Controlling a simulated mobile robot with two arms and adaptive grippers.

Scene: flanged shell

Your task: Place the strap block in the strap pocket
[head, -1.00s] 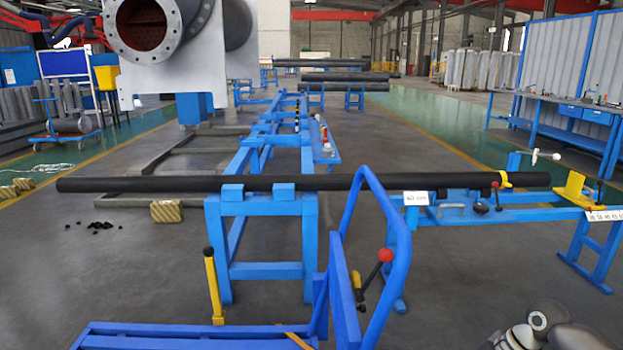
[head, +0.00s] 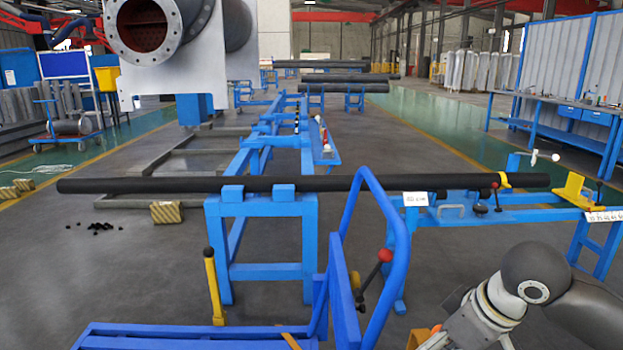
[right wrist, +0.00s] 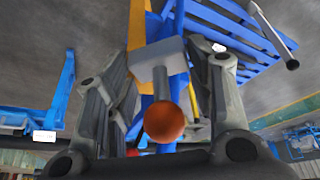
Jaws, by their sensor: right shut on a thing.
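In the right wrist view my right gripper (right wrist: 160,68) is shut on a grey block with a short stem and an orange ball knob, which appears to be the strap block (right wrist: 170,57). The ball end points toward the camera. An orange-yellow strip (right wrist: 137,25) runs behind the block; I cannot tell whether they touch. In the head view my right arm is at the lower right, with a small orange piece by its end at the bottom edge. I cannot make out the strap pocket. My left gripper is not in view.
A blue cart (head: 190,335) with a raised blue handle frame and a red-knobbed lever (head: 385,256) stands in front. A long black pipe (head: 130,185) lies across blue stands behind it. A yellow post (head: 213,285) stands at the cart. Grey floor is open at left.

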